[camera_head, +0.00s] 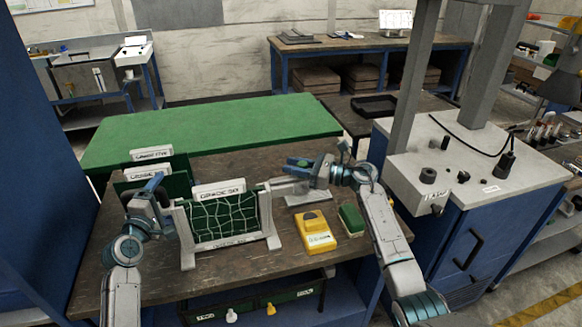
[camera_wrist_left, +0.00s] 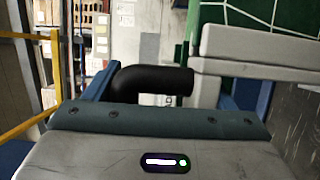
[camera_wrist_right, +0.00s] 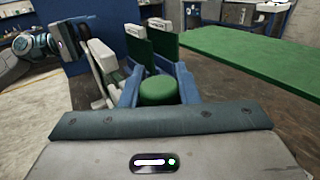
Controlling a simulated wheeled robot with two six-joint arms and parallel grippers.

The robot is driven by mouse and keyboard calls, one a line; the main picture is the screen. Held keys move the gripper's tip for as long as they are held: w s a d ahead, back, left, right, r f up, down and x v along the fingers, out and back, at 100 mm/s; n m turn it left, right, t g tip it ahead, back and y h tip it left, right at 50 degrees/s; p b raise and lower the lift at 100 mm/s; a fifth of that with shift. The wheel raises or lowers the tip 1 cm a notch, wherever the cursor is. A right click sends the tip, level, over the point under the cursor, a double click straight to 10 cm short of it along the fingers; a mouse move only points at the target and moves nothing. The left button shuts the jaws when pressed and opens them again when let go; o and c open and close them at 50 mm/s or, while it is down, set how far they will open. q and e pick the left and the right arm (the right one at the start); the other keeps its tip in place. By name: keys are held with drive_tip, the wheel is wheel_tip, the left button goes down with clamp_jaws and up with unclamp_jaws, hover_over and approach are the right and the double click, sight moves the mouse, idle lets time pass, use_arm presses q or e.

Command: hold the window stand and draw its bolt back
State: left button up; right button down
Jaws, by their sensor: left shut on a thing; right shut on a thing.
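The window stand (camera_head: 186,238) stands upright on the brown table, with pale posts, a green netted panel (camera_head: 225,217) and a label plate on top. My left gripper (camera_head: 158,188) is shut at the stand's left side, on a black curved handle (camera_wrist_left: 150,80) seen in the left wrist view. A pale bar, apparently the bolt (camera_head: 286,187), reaches right from the stand's right post. My right gripper (camera_head: 302,164) is shut on a green round knob (camera_wrist_right: 158,90), seen between its blue fingers in the right wrist view. How the knob joins the bar is hidden.
A yellow device (camera_head: 315,232) and a green block (camera_head: 351,219) lie right of the stand. Labelled green panels (camera_head: 151,155) stand behind it. A green-topped table (camera_head: 220,125) is beyond. A grey machine on a blue cabinet (camera_head: 470,165) bounds the right side.

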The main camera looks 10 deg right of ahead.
use_arm(q)
drive_tip(key=shift+a+r, duration=0.1)
drive_tip(key=shift+r, duration=0.05)
use_arm(e)
drive_tip(key=c, duration=1.1)
unclamp_jaws()
drive_tip(key=shift+d, duration=0.15)
drive_tip(key=v, duration=1.2)
drive_tip(key=shift+f, duration=0.1)
use_arm(q)
drive_tip(key=o, duration=2)
drive_tip(key=shift+o, duration=0.2)
drive_tip(key=shift+s, duration=0.1)
